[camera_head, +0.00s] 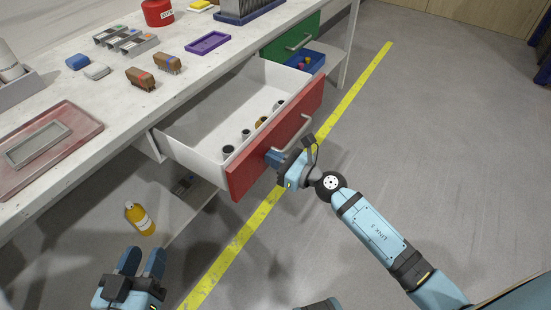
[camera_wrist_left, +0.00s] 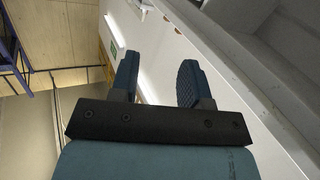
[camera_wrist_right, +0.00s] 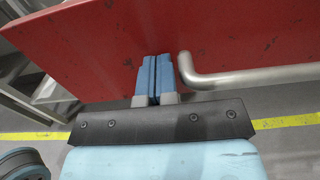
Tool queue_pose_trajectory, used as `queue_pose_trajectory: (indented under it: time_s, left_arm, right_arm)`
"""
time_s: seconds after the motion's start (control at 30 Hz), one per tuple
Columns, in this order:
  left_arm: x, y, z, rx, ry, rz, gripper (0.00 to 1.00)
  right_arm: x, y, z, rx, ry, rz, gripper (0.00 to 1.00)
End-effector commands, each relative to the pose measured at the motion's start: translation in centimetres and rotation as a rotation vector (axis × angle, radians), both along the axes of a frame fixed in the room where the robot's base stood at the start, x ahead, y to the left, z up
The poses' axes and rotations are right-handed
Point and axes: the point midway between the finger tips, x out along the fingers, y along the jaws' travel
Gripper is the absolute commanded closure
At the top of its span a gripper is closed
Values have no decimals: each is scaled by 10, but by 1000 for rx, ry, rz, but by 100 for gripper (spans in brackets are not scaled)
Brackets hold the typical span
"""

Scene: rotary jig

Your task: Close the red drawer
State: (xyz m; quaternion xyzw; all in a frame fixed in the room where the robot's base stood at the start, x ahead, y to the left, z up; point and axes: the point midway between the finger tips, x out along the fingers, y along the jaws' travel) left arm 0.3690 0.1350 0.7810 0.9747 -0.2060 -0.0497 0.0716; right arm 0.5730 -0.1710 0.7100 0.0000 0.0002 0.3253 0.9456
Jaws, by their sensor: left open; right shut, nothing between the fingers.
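The red drawer (camera_head: 247,172) stands pulled out from the white workbench, with several small items inside its white box. Its grey bar handle (camera_head: 294,134) is on the red front. My right gripper (camera_head: 273,158) is shut and empty, its fingertips at the red front to the left of the handle. In the right wrist view the shut fingers (camera_wrist_right: 153,75) point at the red front (camera_wrist_right: 110,45), beside the bent end of the handle (camera_wrist_right: 215,78); whether they touch it I cannot tell. My left gripper (camera_head: 142,262) is open and empty, low at the bottom left, away from the drawer.
A green drawer (camera_head: 291,42) with a handle is beyond the red one, near a blue bin (camera_head: 304,62). A yellow bottle (camera_head: 139,218) stands below the workbench (camera_head: 110,115). Floor to the right of the yellow line is clear.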

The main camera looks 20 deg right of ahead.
Motion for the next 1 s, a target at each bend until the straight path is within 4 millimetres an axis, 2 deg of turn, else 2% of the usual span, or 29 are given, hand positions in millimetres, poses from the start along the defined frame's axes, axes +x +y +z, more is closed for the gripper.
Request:
queue_pose_trajectory:
  time_s: [0.27, 0.5, 0.63, 0.7, 0.8, 1.0]
  left_arm:
    - [0, 4, -4, 23, 28, 8, 57]
    - [-5, 6, -19, 32, 59, 11, 57]
    - [-4, 3, -18, 10, 36, 6, 57]
    - [-2, -1, -9, -12, 0, 0, 57]
    - [0, -8, 20, -59, -102, -24, 57]
    - [-3, -15, 43, -134, -210, -50, 57]
  right_arm:
    - [36, 28, 3, 0, -3, 1, 100]
    - [88, 68, 2, 0, -4, 1, 100]
    - [116, 91, 0, 1, -3, 1, 100]
    - [131, 102, -1, 0, -3, 1, 100]
    - [150, 117, -2, 0, -3, 0, 100]
    - [181, 141, -2, 0, -2, 0, 100]
